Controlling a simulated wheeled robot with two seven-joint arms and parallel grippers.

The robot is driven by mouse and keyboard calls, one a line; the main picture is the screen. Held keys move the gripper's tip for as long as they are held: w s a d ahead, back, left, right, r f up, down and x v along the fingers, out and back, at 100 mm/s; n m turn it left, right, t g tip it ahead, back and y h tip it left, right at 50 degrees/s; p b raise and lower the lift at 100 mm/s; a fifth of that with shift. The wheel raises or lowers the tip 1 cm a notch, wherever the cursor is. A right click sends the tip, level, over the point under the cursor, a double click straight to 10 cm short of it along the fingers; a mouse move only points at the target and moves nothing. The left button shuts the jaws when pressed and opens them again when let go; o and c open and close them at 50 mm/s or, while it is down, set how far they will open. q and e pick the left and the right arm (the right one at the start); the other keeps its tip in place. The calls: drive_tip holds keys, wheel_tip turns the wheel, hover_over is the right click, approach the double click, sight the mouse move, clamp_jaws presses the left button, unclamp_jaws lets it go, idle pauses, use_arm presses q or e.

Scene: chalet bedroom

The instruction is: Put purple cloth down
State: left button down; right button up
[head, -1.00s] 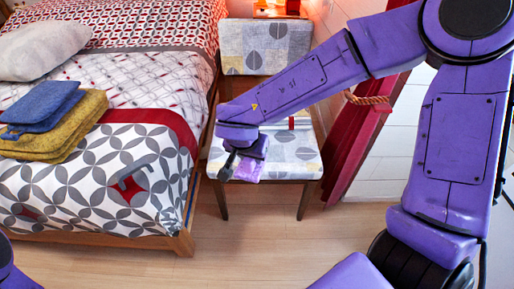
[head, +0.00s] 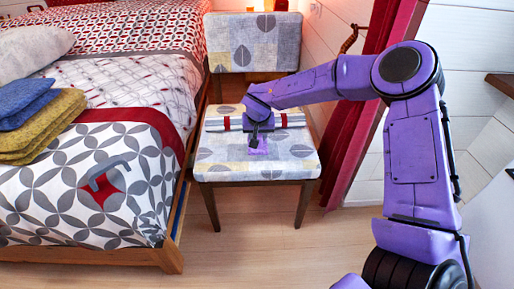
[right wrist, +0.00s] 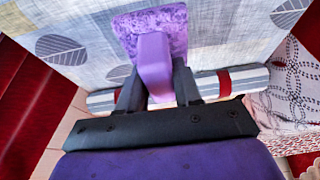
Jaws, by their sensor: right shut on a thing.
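In the right wrist view the cloth (right wrist: 160,22) lies against the pale leaf-patterned seat, with a smooth lavender part reaching back between the fingers. My right gripper (head: 254,141) points down over the seat. It is shut on this lavender part, with the fingers on both sides in the right wrist view (right wrist: 157,80). Whether the whole cloth rests on the seat I cannot tell. My left gripper is not in view.
A rolled striped bundle (head: 290,120) lies across the seat behind the cloth. A red curtain (head: 352,160) hangs right of the chair.

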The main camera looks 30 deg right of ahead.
drive_tip(key=shift+w+f, duration=0.3)
drive_tip(key=shift+f, duration=0.1)
wheel_tip(320, 180, down, 3)
drive_tip(key=b, duration=0.2)
drive_tip(key=shift+f+b, duration=0.1)
drive_tip(key=shift+b, duration=0.2)
drive_tip(key=shift+p, duration=0.3)
drive_tip(key=o, duration=0.9)
drive_tip(key=shift+o, duration=0.2)
drive_tip(key=p+v, duration=0.4)
drive_tip(key=v, duration=0.8)
drive_tip(key=shift+p, duration=0.3)
